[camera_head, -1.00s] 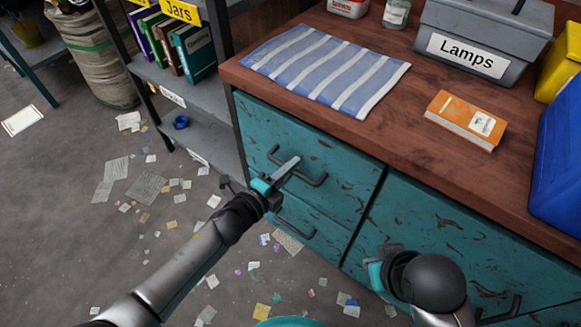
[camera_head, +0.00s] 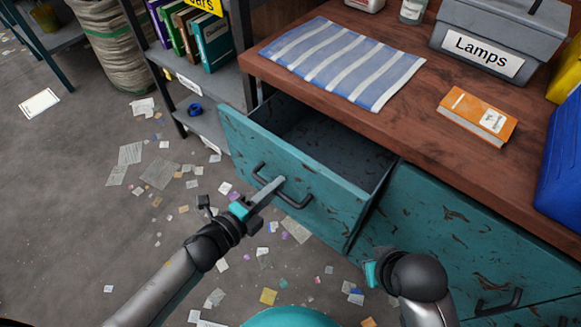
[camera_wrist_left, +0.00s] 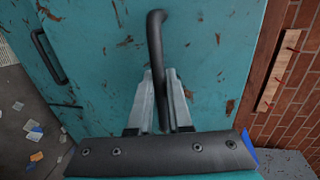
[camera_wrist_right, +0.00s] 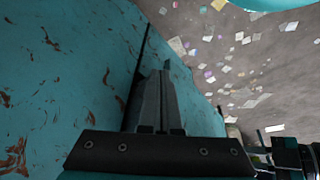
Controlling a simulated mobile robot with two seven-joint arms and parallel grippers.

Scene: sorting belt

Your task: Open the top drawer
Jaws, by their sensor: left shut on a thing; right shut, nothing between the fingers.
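The teal top drawer (camera_head: 318,185) with chipped paint stands pulled out of the wooden-topped cabinet, and its dark inside shows. My left gripper (camera_head: 270,187) is shut on the drawer's dark bar handle (camera_head: 292,198). In the left wrist view the fingers (camera_wrist_left: 160,100) close around the handle (camera_wrist_left: 156,40). My right gripper (camera_head: 372,270) is beside the cabinet's teal front, low and to the right of the drawer. In the right wrist view its fingers (camera_wrist_right: 157,98) are together with nothing between them.
On the wooden top (camera_head: 395,125) are a striped cloth (camera_head: 342,62), an orange book (camera_head: 478,115), a grey Lamps box (camera_head: 500,40) and a blue bin (camera_head: 562,170). A grey shelf (camera_head: 215,125) stands left of the cabinet. Paper scraps litter the floor.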

